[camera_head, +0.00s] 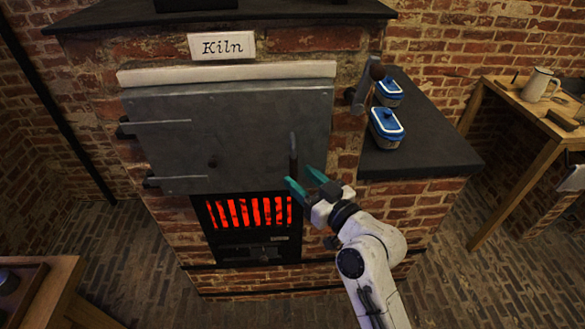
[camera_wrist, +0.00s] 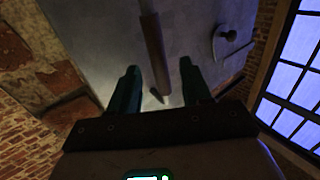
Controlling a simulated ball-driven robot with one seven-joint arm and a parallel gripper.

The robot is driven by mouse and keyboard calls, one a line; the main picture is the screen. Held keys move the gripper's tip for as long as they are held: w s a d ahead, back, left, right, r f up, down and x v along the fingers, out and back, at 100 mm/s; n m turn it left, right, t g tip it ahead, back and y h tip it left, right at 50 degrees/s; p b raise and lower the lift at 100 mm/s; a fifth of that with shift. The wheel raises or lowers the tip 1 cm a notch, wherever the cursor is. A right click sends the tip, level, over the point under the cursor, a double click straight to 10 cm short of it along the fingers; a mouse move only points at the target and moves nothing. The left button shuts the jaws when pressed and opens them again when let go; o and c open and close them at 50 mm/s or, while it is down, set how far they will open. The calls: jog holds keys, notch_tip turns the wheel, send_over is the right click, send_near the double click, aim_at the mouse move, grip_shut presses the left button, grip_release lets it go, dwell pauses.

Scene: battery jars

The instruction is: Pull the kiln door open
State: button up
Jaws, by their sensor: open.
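The grey metal kiln door (camera_head: 240,125) appears shut in the brick kiln, with strap hinges on its left side. A dark upright bar handle (camera_head: 293,150) stands near the door's right edge. My gripper (camera_head: 298,174) is open, its teal fingers at the handle's lower part. In the wrist view my gripper (camera_wrist: 159,65) has a finger on each side of the handle (camera_wrist: 153,42), with gaps visible on both sides. The handle's lower end shows between the fingers. The door's grey face (camera_wrist: 100,25) fills much of that view.
A lever with a round knob (camera_head: 377,72) sits right of the door. Blue-lidded jars (camera_head: 387,127) stand on a dark side counter (camera_head: 430,145). A glowing red grate (camera_head: 250,212) lies below the door. A wooden table (camera_head: 515,95) stands at right.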

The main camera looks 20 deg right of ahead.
aim_at(297, 175)
jog(key=shift+x, duration=1.85)
jog(key=shift+c, duration=0.3)
grip_shut()
